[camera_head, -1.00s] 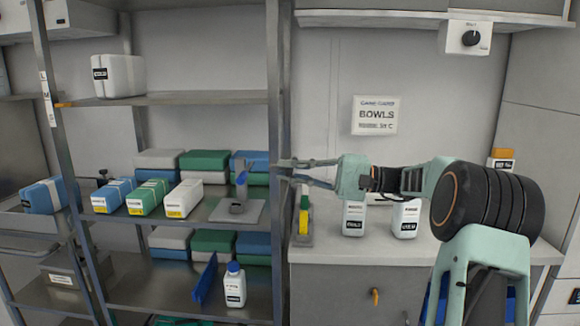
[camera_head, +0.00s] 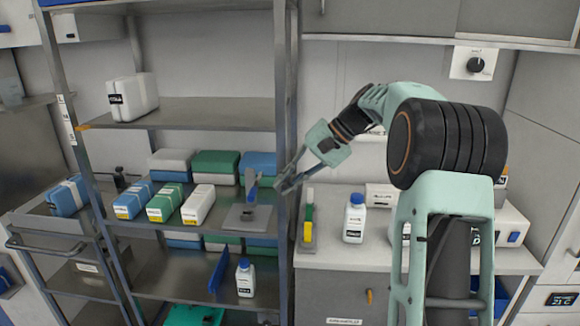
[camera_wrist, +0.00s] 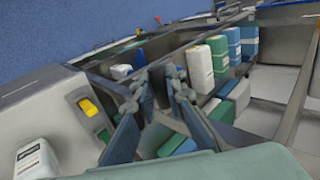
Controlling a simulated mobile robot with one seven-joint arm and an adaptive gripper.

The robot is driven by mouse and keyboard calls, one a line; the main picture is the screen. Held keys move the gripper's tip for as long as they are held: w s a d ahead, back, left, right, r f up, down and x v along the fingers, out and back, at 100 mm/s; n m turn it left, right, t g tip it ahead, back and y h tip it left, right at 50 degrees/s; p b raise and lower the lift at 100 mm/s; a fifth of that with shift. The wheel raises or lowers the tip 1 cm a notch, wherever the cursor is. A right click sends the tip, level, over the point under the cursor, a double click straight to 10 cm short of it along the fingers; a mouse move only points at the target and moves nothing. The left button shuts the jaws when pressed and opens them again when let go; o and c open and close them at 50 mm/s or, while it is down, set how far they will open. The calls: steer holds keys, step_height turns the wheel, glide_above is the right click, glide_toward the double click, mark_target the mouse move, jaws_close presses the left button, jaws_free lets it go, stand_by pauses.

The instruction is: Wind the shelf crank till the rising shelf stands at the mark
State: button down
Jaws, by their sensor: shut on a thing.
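The rising shelf (camera_head: 190,113) is a grey board in the upper rack, with an orange pointer (camera_head: 84,127) at its left end. The pointer is beside the lettered label strip (camera_head: 68,118) on the left post; I cannot read exactly which mark it meets. A white box (camera_head: 133,97) stands on this shelf. My gripper (camera_head: 284,186) is at the rack's right front post, shut on what I take as the shelf crank's handle, which the fingers mostly hide. In the wrist view both fingers (camera_wrist: 156,88) show, but the handle is not clear.
A blue-handled fixture on a grey plate (camera_head: 247,217) is just left of my gripper. Several boxes and a bottle (camera_head: 245,278) fill the lower shelves. The counter at right holds a yellow-green item (camera_head: 308,217) and a white bottle (camera_head: 354,218).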

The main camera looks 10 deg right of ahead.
steer(key=shift+w+a+r+g+h+p, duration=0.2)
steer(key=shift+a+g+h+p, duration=0.15)
steer(key=shift+h+p, duration=0.9)
steer(key=shift+w+a+r+g+h+p, duration=0.2)
steer(key=shift+a+h+p, duration=0.35)
steer(key=shift+p, duration=1.2)
steer(key=shift+s+d+f, duration=0.1)
steer(key=shift+s+f, duration=0.05)
steer(key=c, duration=1.9)
jaws_free()
steer(key=shift+c, duration=0.2)
steer(key=v, duration=1.2)
